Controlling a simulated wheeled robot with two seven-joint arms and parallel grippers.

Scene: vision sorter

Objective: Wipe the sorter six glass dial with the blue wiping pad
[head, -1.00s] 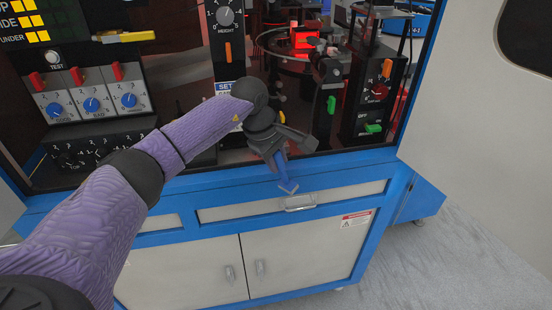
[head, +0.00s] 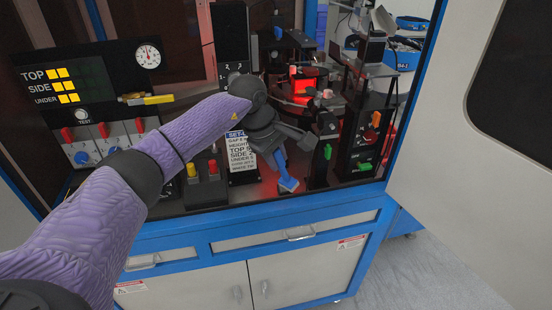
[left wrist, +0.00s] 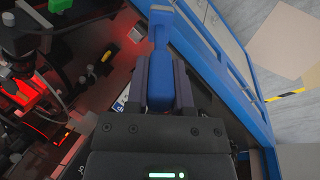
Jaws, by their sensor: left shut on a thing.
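The blue wiping pad (head: 287,184) has a blue handle and shows in the lower middle of the head view. My left gripper (head: 272,150) is shut on its handle. In the left wrist view the blue handle (left wrist: 160,92) sits between the dark fingers of the left gripper (left wrist: 160,72), with the pad end pointing away at the top edge. The round glass dial (head: 285,100) is farther back in the machine, partly hidden by stations and lit red. The pad is apart from it, nearer the cabinet's front edge. My right gripper is not in view.
A green-knobbed station (head: 327,152) and a black control box (head: 366,140) stand right of the gripper. The blue front frame (head: 290,212) edges the machine. A pale door panel (head: 440,170) stands at right.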

